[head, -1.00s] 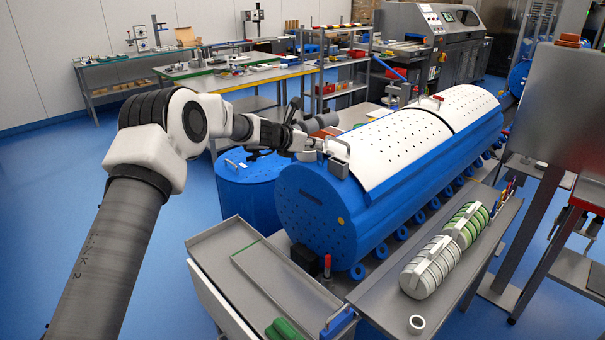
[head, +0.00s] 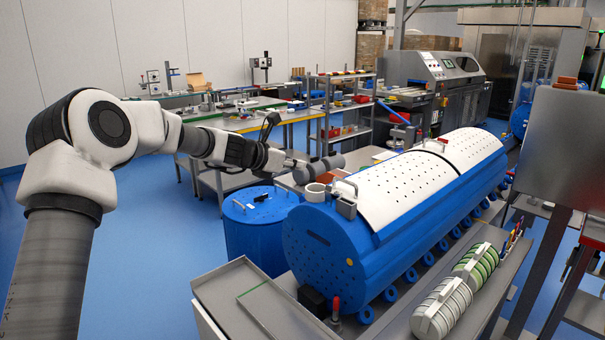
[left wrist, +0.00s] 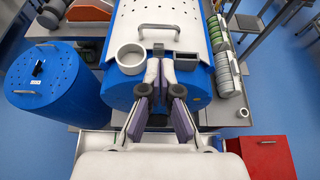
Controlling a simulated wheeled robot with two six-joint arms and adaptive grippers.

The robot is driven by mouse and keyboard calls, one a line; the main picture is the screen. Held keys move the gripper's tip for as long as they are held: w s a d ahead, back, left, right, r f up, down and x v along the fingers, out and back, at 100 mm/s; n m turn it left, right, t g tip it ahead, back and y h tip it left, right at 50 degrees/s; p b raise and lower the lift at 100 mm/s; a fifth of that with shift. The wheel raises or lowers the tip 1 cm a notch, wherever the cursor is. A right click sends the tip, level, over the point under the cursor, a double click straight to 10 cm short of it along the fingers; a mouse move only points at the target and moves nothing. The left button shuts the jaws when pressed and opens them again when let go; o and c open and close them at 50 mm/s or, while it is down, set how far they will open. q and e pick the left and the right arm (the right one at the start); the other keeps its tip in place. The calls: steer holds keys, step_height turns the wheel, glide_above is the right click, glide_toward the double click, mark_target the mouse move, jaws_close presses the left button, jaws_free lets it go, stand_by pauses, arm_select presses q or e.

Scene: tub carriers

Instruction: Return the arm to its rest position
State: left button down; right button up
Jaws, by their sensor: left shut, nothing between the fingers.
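My left gripper (head: 294,162) is above the near end of the large blue tub (head: 335,260), clear of it and empty. In the left wrist view its fingers (left wrist: 160,66) are together over the tub's end. A white ring (head: 315,192) sits on top of the tub's near end, beside a grey bracket (head: 346,207); in the wrist view the ring (left wrist: 128,58) is left of the fingers. The left arm reaches in from the left, bent at the elbow. My right gripper is not in view.
A smaller blue drum (head: 255,225) with a black handle stands left of the tub. A tray bench (head: 235,290) lies in front. Several striped carriers (head: 442,308) stand on the right bench. Behind are tables (head: 240,122) and a shelf rack (head: 345,105). Open blue floor lies left.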

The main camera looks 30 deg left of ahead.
arm_select(q)
steer(key=s+d+f+m+g+y, duration=0.1)
steer(key=s+d+f+m+g, duration=0.25)
steer(key=f, duration=0.75)
steer(key=s+d+f+m+g+y, duration=0.15)
steer(key=s+f+m, duration=0.25)
steer(key=s+f, duration=0.55)
steer(key=s+d+f+m+g+y, duration=0.1)
steer(key=s+d+f+m+g, duration=0.2)
steer(key=f, duration=1)
steer(key=s+d+f+m+g+b, duration=0.1)
steer(key=s+d+f+m, duration=0.1)
steer(key=s+f+m, duration=0.4)
steer(key=s+d+f+m+g+b, duration=0.2)
steer(key=s+f+m, duration=0.5)
steer(key=s, duration=0.9)
steer(key=s+d+f+m+g+b, duration=0.1)
steer(key=s+d+f+m+b, duration=0.1)
steer(key=s+f+m, duration=0.5)
steer(key=shift+s+d+m+y, duration=0.35)
steer(key=shift+s+d+m, duration=0.35)
steer(key=shift+s, duration=1.65)
